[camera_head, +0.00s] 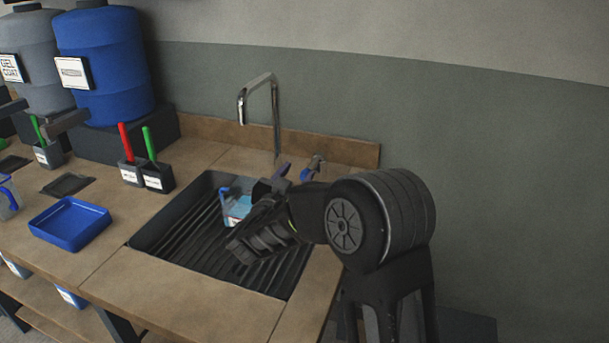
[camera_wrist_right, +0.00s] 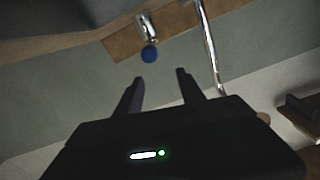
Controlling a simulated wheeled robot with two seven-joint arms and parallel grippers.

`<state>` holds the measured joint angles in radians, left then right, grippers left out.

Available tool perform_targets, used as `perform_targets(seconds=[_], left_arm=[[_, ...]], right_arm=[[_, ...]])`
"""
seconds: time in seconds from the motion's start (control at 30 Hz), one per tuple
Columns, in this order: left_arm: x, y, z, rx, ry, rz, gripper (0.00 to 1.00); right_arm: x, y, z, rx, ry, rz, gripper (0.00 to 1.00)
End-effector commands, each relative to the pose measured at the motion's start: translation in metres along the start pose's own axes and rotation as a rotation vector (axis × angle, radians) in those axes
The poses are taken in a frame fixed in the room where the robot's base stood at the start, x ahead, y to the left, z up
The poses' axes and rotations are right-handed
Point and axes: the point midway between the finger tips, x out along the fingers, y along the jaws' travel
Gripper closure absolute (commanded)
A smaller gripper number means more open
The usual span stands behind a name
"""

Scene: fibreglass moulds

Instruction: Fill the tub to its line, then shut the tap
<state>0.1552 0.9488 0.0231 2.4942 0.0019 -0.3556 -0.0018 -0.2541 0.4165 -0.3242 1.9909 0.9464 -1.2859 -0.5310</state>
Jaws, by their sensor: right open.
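A clear tub (camera_head: 235,207) with a blue handle and a pale blue tint stands in the sink, partly hidden by my right gripper. Its line and water level cannot be made out. The tall chrome spout (camera_head: 275,105) bends over the sink; no stream can be made out. The tap's blue knob (camera_head: 306,174) is on a metal fitting at the back of the sink. In the right wrist view the knob (camera_wrist_right: 149,54) lies beyond and between my fingertips. My left gripper is out of view.
The dark ribbed sink (camera_head: 190,247) is set in a wooden bench. A blue tray (camera_head: 70,223), dark pots (camera_head: 158,178) with red and green handled tools, and a blue drum (camera_head: 105,65) stand to the left. The bench right of the tray is clear.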

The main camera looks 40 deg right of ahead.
Motion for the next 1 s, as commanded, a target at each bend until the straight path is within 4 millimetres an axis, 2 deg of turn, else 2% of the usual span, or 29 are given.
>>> perform_targets(seconds=[0.03, 0.2, 0.67, 0.87, 1.0], left_arm=[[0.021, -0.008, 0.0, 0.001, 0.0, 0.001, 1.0], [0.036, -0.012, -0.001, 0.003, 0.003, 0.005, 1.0], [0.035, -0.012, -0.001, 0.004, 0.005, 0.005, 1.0], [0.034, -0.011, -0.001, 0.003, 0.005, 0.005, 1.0], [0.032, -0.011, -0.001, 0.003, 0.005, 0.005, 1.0]], right_arm=[[0.0, 0.006, 0.021, -0.002, 0.003, 0.006, 0.54], [0.002, 0.009, 0.035, 0.002, 0.006, 0.009, 0.54], [0.004, 0.009, 0.034, 0.004, 0.007, 0.008, 0.54], [0.021, 0.009, 0.034, 0.004, 0.007, 0.01, 0.54], [0.042, 0.009, 0.033, 0.005, 0.008, 0.009, 0.54]])
